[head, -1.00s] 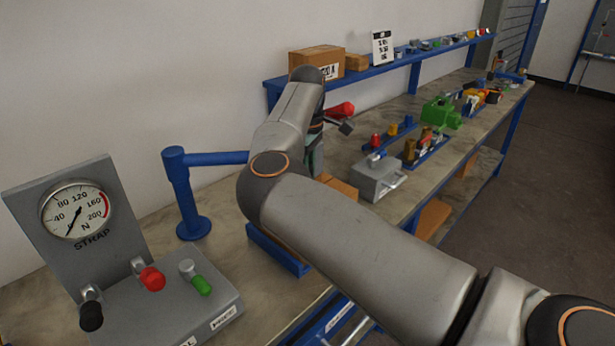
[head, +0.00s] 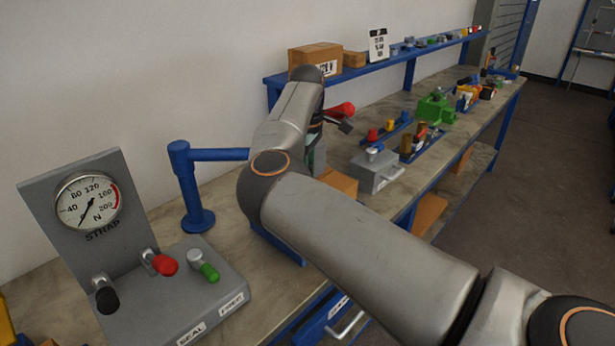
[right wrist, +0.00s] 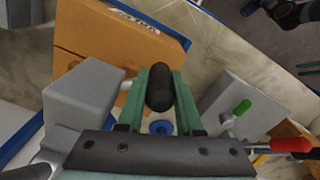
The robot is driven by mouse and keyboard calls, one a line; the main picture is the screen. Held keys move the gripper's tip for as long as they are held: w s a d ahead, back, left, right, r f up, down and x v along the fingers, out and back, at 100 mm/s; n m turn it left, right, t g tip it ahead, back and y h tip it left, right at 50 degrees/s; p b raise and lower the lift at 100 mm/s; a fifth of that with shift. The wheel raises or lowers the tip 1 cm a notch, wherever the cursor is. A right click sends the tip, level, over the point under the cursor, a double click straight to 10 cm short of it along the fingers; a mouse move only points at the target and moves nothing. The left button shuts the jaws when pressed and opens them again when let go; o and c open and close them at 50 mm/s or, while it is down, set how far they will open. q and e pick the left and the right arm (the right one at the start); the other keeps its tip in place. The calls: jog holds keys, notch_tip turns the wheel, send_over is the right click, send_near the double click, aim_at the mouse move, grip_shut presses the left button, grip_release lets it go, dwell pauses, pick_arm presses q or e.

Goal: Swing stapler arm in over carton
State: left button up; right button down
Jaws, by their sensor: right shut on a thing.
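The stapler's blue post and swing arm (head: 190,185) stand on the bench in the head view; the arm runs right and passes behind my right arm. In the right wrist view my right gripper (right wrist: 161,90) is shut on a black handle (right wrist: 159,86), with a green finger on each side. A grey stapler block (right wrist: 85,95) sits left of the handle. The brown carton (right wrist: 115,40) lies beyond it, partly overlapped by the block; I cannot tell whether the block is above it. Part of the carton (head: 340,183) shows past my arm in the head view. My left gripper is out of view.
A grey strap panel (head: 75,215) with a gauge and black, red and green levers stands at front left. A blue tray edge (head: 278,246) shows under my arm. A grey box (head: 374,172) and several small fittings line the bench to the right.

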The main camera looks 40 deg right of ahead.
jog(key=shift+a+f, duration=0.2)
jog(key=shift+a, duration=0.2)
jog(key=c, duration=0.7)
grip_release()
jog(key=shift+s+a+r, duration=0.1)
jog(key=shift+c, duration=0.2)
jog(key=shift+o, duration=0.8)
jog(key=shift+r, duration=0.1)
jog(key=shift+d+r, duration=0.2)
notch_tip(320, 180, up, 12)
